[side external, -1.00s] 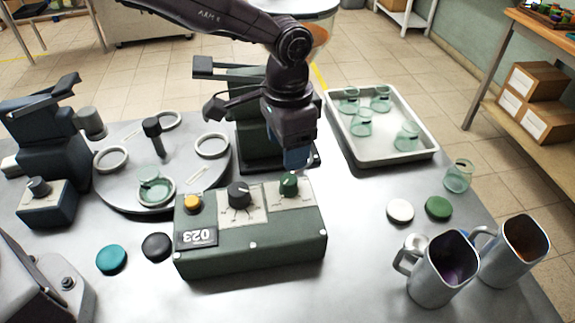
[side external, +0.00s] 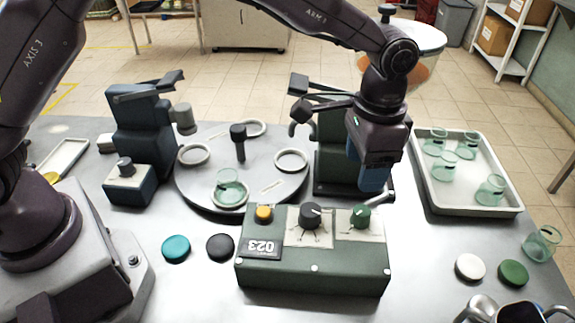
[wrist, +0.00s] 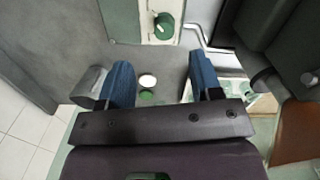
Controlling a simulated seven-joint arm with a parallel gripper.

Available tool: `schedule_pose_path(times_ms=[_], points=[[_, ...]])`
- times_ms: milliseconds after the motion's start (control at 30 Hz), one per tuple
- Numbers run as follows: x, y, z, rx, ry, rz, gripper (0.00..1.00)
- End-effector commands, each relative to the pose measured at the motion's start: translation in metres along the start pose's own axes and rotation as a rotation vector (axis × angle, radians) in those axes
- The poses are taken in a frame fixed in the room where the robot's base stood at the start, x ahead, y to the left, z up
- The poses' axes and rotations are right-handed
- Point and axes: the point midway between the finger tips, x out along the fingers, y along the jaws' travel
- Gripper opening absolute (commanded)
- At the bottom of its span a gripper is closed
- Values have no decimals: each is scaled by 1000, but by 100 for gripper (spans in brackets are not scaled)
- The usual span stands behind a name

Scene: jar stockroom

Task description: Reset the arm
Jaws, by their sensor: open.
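My gripper (side external: 374,178) hangs above the back right of the green control box (side external: 312,265), pointing down. Its two blue fingers stand apart in the wrist view (wrist: 161,78), with nothing between them. The green knob (side external: 361,216) on the box lies below and in front of the fingers; it also shows at the top of the wrist view (wrist: 163,25). The box also carries a yellow button (side external: 264,213) and a black dial (side external: 311,215).
A turntable (side external: 265,165) with rings holds one glass jar (side external: 229,190). A white tray (side external: 470,205) with several jars lies right. Teal (side external: 176,249), black (side external: 220,247), white (side external: 470,267) and green (side external: 513,273) lids lie on the table. A loose jar (side external: 541,242) lies right.

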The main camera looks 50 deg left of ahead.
Motion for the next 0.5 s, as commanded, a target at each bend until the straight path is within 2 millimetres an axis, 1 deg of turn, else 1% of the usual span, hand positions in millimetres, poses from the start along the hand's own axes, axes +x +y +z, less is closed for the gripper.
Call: schedule_pose_path(times_ms=[67,267,367,400,467,500], points=[[-4,-1,18,-15,-11,-1,59],[-46,-23,78,-106,31,-16,59],[-68,-34,113,-162,68,-24,59],[-76,-38,127,-186,85,-27,59],[-86,-42,148,-221,112,-33,59],[-93,-46,163,-244,131,-37,59]])
